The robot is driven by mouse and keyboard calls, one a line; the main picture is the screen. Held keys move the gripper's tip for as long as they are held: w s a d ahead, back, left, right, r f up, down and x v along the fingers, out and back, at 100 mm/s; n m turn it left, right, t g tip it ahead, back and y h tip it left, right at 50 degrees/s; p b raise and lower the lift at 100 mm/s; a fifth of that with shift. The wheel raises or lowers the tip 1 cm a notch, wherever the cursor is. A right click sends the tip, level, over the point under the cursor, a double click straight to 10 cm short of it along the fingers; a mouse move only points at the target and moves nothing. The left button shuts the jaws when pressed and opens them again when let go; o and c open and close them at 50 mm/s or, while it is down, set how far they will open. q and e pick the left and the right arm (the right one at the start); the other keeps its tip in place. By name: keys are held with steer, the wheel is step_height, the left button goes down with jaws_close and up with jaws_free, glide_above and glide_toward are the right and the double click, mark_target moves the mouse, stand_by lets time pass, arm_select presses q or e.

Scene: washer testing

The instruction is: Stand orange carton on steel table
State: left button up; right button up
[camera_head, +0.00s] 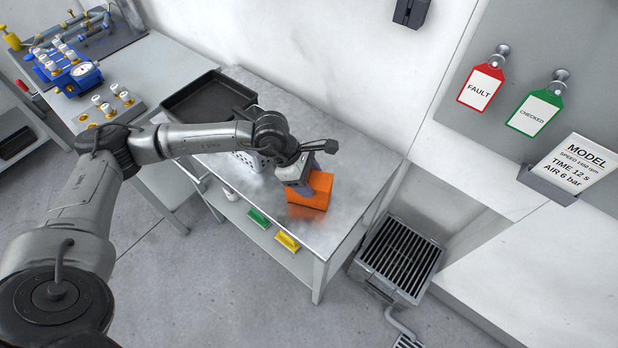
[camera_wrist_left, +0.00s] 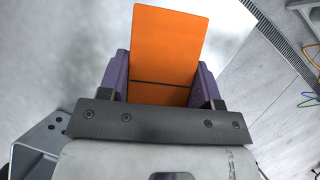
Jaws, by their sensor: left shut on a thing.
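The orange carton (camera_head: 317,190) is at the right part of the steel table (camera_head: 335,226) in the head view. My left gripper (camera_head: 304,180) is shut on it from above and from the left side. In the left wrist view the carton (camera_wrist_left: 168,45) sits between the two purple fingers of the gripper (camera_wrist_left: 161,85), with a dark line across its face. An orange reflection shows on the tabletop just below the carton. I cannot tell whether its base touches the table. My right gripper is not in view.
A black tray (camera_head: 207,98) and a white perforated basket (camera_head: 246,160) stand on the table left of the carton. Green (camera_head: 258,218) and yellow (camera_head: 287,241) items lie on the lower shelf. A floor grate unit (camera_head: 402,257) stands to the right. The table's right end is clear.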

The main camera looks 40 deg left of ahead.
arm_select(q)
steer(key=shift+f, duration=0.2)
steer(key=o, duration=1)
steer(key=shift+r, duration=0.1)
steer(key=shift+c, duration=0.2)
